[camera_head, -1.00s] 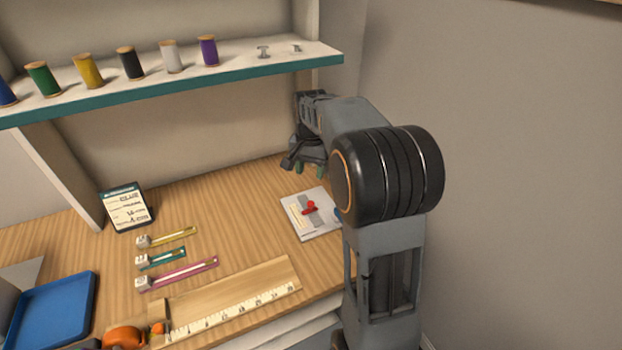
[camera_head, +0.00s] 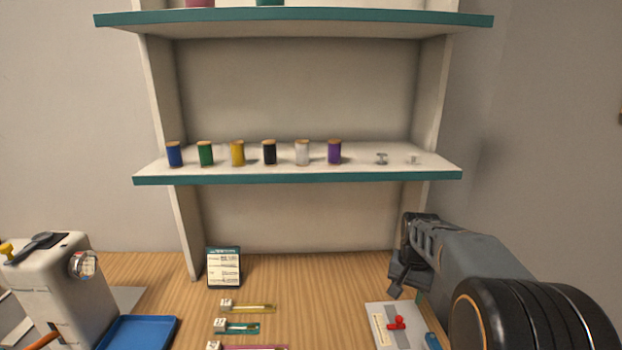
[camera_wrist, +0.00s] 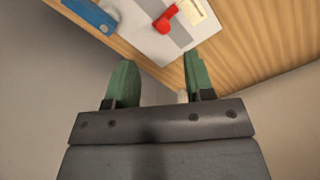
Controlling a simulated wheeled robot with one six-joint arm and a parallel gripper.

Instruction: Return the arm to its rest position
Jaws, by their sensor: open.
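My gripper (camera_wrist: 160,82) shows in the wrist view with its two green fingers apart and nothing between them. In the head view my arm reaches in from the lower right, and the gripper (camera_head: 397,290) hangs just above the table near its right side. Below it lies a pale card or board (camera_head: 380,328) with a red piece (camera_head: 397,323) on it. The board (camera_wrist: 150,28) and the red piece (camera_wrist: 165,19) also show beyond the fingertips in the wrist view, apart from the gripper.
A shelf (camera_head: 300,178) with several thread spools and two small bobbins spans above the table. A sewing machine (camera_head: 60,295) and blue tray (camera_head: 138,333) stand at left. A small sign (camera_head: 224,268) and coloured strips (camera_head: 240,328) occupy the middle. A wall is at right.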

